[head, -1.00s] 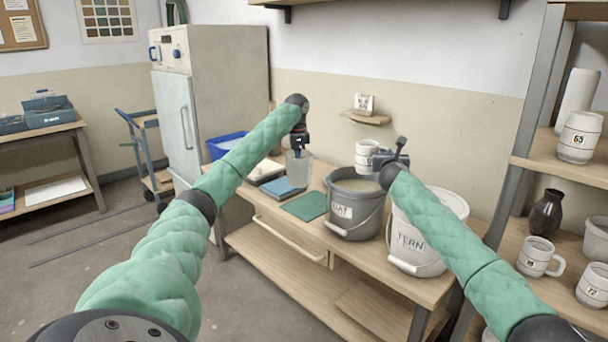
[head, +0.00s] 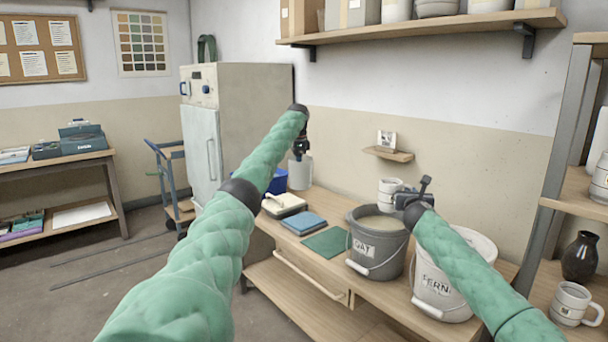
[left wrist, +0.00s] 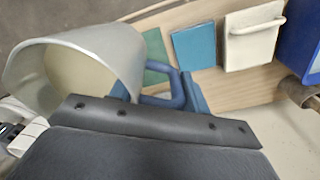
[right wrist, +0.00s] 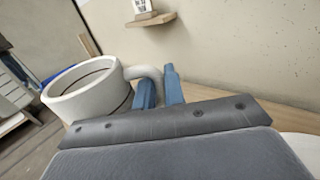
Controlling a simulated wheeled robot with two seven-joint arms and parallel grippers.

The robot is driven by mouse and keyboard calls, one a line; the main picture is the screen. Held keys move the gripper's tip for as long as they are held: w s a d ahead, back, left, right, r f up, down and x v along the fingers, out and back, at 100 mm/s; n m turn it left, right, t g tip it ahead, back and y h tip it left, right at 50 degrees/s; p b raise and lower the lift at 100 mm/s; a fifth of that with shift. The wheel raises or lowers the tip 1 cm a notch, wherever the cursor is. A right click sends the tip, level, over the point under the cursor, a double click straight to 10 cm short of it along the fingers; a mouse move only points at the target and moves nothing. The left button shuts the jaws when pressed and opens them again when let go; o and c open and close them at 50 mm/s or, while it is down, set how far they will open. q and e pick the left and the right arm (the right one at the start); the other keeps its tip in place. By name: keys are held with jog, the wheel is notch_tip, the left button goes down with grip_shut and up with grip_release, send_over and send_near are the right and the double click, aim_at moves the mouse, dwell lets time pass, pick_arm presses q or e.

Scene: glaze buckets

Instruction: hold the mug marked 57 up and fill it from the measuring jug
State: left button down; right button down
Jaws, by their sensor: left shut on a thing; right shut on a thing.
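My left gripper (head: 301,150) is shut on the handle of the grey measuring jug (head: 300,173), held above the back of the workbench. In the left wrist view the jug (left wrist: 118,52) has beige liquid inside, and its blue handle (left wrist: 165,100) is between the fingers. My right gripper (head: 404,200) is shut on the handle of a white mug (head: 387,188), held above the bucket area. In the right wrist view the mug (right wrist: 58,106) looks roughly upright with a dark band. Its number is not readable and its contents are hidden. Jug and mug are well apart.
The grey OAT bucket (head: 366,268) with beige glaze and the white FERN bucket (head: 440,298) stand on the workbench (head: 345,278). A green mat (head: 326,242), blue book (head: 303,225) and cream item (head: 284,204) lie left. A small shelf (head: 388,154) is on the wall; shelving stands right.

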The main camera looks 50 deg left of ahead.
pick_arm(q)
jog(key=shift+w+a+r, duration=0.1)
jog(key=shift+a+r, duration=0.2)
jog(key=shift+a, duration=0.3)
jog(key=shift+w+a+f+n, duration=0.35)
jog(key=shift+w+f+n, duration=0.05)
jog(key=shift+w+f, duration=0.15)
jog(key=w+d+f, duration=0.1)
jog(key=w+d, duration=0.9)
jog(key=d, duration=0.1)
jog(key=w+d+r, duration=0.4)
jog(key=d+r, duration=0.9)
jog(key=r, duration=0.3)
jog(key=shift+w+d, duration=0.15)
jog(key=shift+d, duration=0.2)
jog(key=shift+f, duration=0.15)
